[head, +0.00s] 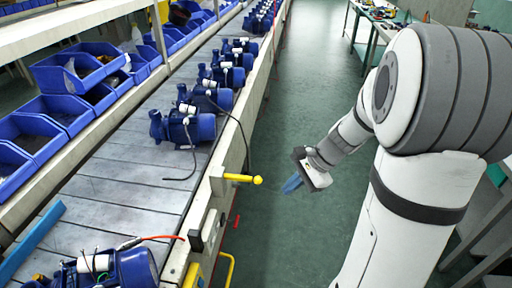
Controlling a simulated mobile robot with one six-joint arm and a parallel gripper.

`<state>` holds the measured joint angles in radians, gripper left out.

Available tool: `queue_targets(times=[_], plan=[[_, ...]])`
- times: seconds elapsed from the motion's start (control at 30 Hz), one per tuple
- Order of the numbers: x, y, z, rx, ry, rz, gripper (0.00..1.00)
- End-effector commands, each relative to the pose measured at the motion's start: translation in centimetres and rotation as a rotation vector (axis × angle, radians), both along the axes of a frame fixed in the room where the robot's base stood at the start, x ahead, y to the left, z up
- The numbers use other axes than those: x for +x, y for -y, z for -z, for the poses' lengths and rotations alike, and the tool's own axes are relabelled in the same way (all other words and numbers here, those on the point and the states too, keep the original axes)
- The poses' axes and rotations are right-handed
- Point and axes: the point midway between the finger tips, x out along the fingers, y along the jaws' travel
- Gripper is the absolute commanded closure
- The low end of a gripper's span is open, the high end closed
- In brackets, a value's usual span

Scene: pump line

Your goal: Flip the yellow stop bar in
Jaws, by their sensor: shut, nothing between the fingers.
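The yellow stop bar (240,178) sticks out to the right from the near side rail of the conveyor, over the aisle. It ends in a round yellow knob (257,180). My gripper (291,185) is to the right of the knob and apart from it, over the green floor. It points down and left. Its bluish fingers are shut and hold nothing.
Several blue pumps (188,128) stand on the slatted conveyor (128,170), with another pump (110,268) at the bottom left. A dark cable hangs over the rail (246,110) near the bar. Blue bins (33,128) line the far side. The green floor (310,100) is clear.

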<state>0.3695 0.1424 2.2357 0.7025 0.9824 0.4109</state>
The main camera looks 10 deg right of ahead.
Motion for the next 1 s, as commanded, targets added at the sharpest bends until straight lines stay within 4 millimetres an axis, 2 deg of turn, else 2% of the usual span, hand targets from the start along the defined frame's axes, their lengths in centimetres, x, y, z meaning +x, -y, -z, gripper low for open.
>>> queue_targets(times=[0.1, 0.2, 0.4, 0.77, 1.0], plan=[[3.4, 2.7, 2.6, 0.157, -0.1, 0.268, 1.0], [5.5, 4.8, 4.3, 0.266, -0.161, 0.449, 1.0], [7.8, 7.7, 6.5, 0.397, -0.229, 0.659, 1.0], [8.2, 8.2, 6.8, 0.422, -0.24, 0.697, 1.0], [8.6, 7.2, 7.6, 0.422, -0.242, 0.691, 1.0]])
